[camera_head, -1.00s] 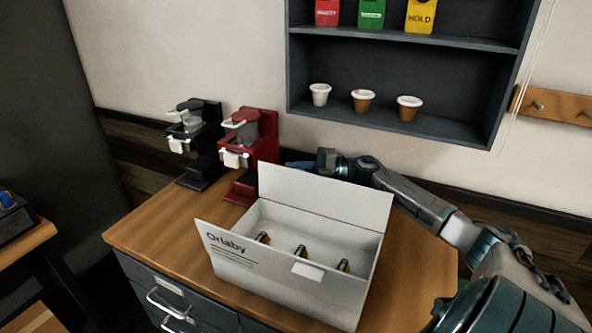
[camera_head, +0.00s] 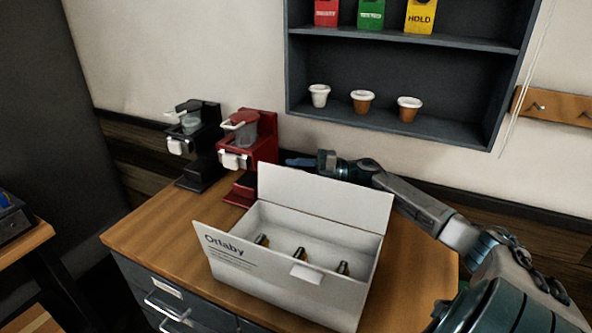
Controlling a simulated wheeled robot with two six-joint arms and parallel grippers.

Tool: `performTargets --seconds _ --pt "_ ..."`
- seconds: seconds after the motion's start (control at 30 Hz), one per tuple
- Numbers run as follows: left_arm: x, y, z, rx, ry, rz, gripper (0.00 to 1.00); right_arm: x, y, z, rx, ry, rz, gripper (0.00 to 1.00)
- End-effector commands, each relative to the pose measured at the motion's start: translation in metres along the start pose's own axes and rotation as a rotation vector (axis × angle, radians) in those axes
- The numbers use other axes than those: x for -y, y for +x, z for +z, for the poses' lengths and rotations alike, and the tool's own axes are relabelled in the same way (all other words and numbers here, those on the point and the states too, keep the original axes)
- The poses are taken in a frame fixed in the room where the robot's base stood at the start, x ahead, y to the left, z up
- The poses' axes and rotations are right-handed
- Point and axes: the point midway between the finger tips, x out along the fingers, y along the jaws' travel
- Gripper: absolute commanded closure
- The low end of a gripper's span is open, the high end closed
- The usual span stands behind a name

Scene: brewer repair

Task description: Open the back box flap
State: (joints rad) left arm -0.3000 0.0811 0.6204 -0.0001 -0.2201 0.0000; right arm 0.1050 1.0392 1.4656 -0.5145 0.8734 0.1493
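A white box (camera_head: 270,280) marked "Orlaby" stands on the wooden counter, with several small dark and brass parts inside. Its back flap (camera_head: 325,198) stands up, tilted a little backward. My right arm reaches in from the right, behind the box. My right gripper (camera_head: 300,162) is behind the back flap's top left corner, pointing left toward the red brewer. Its fingers are small and partly hidden, so their opening cannot be told. My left gripper is not in view.
A red brewer (camera_head: 240,150) and a black brewer (camera_head: 196,140) stand at the counter's back left. A dark wall shelf (camera_head: 430,122) above holds three cups and colored packs. The counter (camera_head: 150,235) is clear left of the box. Drawers with handles are below.

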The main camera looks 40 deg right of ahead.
Motion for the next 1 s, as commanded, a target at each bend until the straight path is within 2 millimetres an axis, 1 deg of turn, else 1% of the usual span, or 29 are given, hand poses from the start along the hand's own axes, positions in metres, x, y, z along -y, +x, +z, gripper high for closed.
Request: performTargets --seconds 0.17,0.27,0.4,0.6,0.8,1.0 --pt "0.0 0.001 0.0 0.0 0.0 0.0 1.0 0.001 -0.003 0.0 0.0 -0.001 -0.002 0.73" --pt "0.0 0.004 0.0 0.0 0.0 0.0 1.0 0.002 -0.011 0.0 0.0 0.0 -0.005 0.73" --pt "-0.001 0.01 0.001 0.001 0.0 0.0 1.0 0.003 -0.028 0.001 0.001 0.001 -0.008 0.73" --pt "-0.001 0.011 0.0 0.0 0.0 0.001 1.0 0.002 -0.056 0.0 0.001 0.002 -0.009 0.73" --pt "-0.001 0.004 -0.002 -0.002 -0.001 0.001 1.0 0.0 -0.08 0.0 0.001 0.003 -0.007 0.73" --pt "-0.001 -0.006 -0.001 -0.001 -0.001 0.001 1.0 -0.001 -0.1 0.0 0.0 0.003 -0.005 0.73"
